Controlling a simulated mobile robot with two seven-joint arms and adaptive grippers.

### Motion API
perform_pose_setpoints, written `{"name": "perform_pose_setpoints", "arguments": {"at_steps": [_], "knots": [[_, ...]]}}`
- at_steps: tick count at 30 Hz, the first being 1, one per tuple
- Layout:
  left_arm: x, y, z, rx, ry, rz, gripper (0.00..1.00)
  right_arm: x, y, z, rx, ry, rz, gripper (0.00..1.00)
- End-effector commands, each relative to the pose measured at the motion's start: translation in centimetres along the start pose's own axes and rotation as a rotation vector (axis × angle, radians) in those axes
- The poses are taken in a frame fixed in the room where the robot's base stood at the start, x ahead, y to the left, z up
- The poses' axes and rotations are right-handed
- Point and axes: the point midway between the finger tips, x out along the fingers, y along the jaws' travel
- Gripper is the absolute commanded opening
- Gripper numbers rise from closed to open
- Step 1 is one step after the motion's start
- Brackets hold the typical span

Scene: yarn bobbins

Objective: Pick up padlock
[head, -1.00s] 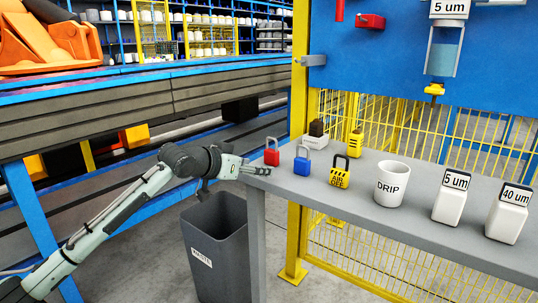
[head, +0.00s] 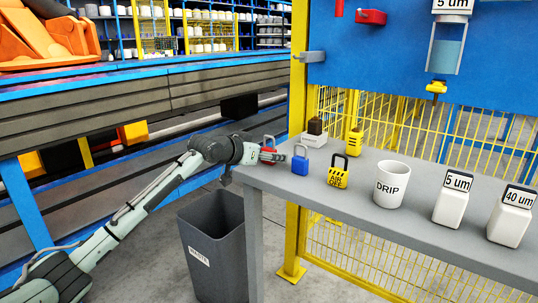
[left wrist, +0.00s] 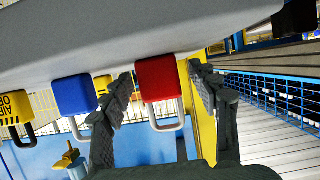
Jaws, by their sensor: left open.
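A red padlock (head: 268,148) stands at the left end of the grey table (head: 400,225), partly hidden by my left gripper (head: 273,156). In the left wrist view, which is upside down, the red padlock (left wrist: 159,80) sits between the two spread fingers of my left gripper (left wrist: 161,76). The fingers are open, one on each side, with a gap visible on the side of the blue padlock. A blue padlock (head: 300,164) and a yellow padlock (head: 338,176) marked "AIR OFF" stand to the right. My right gripper is in neither view.
A white DRIP cup (head: 391,185) and two white containers, 5 um (head: 452,205) and 40 um (head: 510,220), stand farther right. A small yellow padlock (head: 354,143) and a dark-topped block (head: 314,134) stand behind. A grey waste bin (head: 215,245) is on the floor below the left end.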

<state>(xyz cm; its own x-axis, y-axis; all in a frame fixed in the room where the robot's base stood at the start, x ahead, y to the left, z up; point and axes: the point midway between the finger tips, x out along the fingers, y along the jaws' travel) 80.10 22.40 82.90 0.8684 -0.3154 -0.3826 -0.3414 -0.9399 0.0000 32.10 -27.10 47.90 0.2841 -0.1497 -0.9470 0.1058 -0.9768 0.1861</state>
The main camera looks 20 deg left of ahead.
Motion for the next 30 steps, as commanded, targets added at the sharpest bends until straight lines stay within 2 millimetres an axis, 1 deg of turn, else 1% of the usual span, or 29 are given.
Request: {"name": "perform_pose_setpoints", "arguments": {"at_steps": [3, 4, 17, 25, 30], "knots": [[0.0, 0.0, 0.0, 0.0, 0.0, 0.0, 0.6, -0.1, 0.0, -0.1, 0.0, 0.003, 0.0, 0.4], [0.0, 0.0, 0.0, 0.0, 0.0, 0.0, 0.58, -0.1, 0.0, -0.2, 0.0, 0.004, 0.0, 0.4], [-0.1, 0.0, 0.0, 0.0, 0.0, 0.0, 0.05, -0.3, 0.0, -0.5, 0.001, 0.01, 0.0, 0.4], [-0.1, 0.0, -0.2, 0.0, 0.001, 0.0, 0.05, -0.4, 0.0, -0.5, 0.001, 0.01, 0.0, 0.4], [-0.6, 0.0, -1.3, 0.0, 0.003, 0.0, 0.05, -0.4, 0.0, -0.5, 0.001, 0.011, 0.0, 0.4]]}}
